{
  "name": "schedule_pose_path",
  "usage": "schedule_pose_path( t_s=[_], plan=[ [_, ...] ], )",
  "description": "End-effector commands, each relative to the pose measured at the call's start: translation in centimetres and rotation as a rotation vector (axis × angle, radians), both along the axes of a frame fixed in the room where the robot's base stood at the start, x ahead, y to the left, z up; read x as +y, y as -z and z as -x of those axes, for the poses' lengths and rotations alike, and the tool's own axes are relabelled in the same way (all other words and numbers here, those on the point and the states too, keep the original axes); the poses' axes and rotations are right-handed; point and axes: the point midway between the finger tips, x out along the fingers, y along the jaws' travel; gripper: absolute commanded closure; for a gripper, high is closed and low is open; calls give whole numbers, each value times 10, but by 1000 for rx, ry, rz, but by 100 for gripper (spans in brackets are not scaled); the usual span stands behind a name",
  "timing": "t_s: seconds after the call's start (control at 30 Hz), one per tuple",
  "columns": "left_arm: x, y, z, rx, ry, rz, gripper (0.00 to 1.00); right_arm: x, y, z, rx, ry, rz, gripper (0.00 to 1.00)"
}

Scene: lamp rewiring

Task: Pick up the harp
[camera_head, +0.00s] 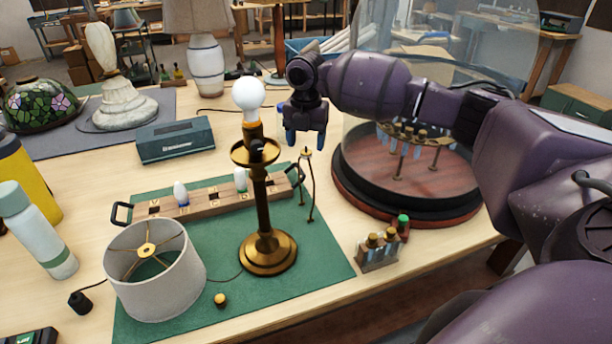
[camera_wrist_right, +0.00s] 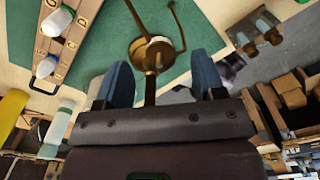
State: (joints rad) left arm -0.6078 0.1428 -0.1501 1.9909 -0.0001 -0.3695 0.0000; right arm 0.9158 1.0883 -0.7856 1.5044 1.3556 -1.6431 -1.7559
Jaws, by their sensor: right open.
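The harp (camera_head: 308,190) is a thin brass wire frame standing on the green mat, just right of the brass lamp (camera_head: 262,205) with its white bulb. My right gripper (camera_head: 305,139) is open and empty above the harp, its blue fingers pointing down. The harp's top lies just below the fingertips, with no clear contact. In the right wrist view, thin harp wire (camera_wrist_right: 182,28) shows beyond the fingers. A round brass form also shows between them; I cannot tell which part it is. My left gripper is not in view.
A wooden strip (camera_head: 210,197) with bulbs lies behind the lamp. A lampshade (camera_head: 155,275) stands front left. A round glass-domed wooden base (camera_head: 350,190) stands close on the right. A small vial holder (camera_head: 377,258) is at front right. The front right of the mat is clear.

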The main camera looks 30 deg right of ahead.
Motion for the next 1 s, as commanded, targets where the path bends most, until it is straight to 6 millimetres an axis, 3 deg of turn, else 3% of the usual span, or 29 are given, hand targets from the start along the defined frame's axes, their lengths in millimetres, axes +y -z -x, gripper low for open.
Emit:
schedule_pose_path(
  t_s=[0.37, 0.63, 1.0],
  plan=[
    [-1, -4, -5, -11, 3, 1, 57, 0, 45, 1, 1, 1, 0, 37],
    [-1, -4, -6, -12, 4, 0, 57, 0, 49, 1, 1, 0, 1, 38],
    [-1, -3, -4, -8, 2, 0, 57, 0, 48, 1, 0, 0, 0, 95]
  ],
)
